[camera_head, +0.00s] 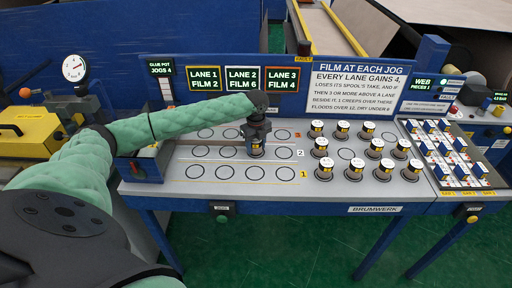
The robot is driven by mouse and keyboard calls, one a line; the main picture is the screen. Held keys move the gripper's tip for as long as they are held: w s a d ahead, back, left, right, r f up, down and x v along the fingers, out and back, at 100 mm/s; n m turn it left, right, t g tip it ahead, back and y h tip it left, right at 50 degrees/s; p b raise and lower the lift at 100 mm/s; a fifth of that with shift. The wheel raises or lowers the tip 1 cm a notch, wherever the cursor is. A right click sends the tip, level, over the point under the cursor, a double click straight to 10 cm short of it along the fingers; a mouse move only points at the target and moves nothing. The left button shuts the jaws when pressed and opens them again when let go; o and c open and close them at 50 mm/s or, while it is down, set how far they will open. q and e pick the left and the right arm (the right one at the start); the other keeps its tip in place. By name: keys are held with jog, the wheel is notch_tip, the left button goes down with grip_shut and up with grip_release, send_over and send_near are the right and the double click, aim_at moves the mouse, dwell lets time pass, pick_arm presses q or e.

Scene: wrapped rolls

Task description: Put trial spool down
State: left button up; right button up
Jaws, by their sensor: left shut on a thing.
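My left gripper (256,138) points down over the left part of the grey table top and is shut on a small spool (256,149) with a dark and yellow label. The spool is upright at the third circle from the left of the middle row, marked 2. I cannot tell whether its base touches the table (165,180). The other circles in the three lanes look empty. Signs show lane 1 film 2 (204,79), lane 2 film 6 (243,79) and lane 3 film 4 (282,79). My right gripper is not in view.
Several similar spools (354,169) stand in rows on the right part of the table, with an empty circle (347,154) among them. A rack of small blue and white packs (450,160) is farther right. A rules sign (358,75) stands behind. The front circles are clear.

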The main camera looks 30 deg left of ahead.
aim_at(256, 140)
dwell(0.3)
pick_arm(q)
jog(key=o, duration=1)
jog(key=shift+f, duration=0.1)
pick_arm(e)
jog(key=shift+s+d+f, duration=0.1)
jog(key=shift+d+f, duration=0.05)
pick_arm(q)
jog(key=shift+o, duration=0.2)
jog(key=shift+r, duration=0.35)
notch_tip(256, 140, up, 10)
jog(key=b, duration=0.4)
jog(key=shift+r, duration=0.8)
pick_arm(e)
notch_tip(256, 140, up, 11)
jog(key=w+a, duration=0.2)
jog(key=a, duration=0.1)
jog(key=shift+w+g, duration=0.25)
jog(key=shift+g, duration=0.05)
pick_arm(q)
jog(key=shift+f, duration=0.1)
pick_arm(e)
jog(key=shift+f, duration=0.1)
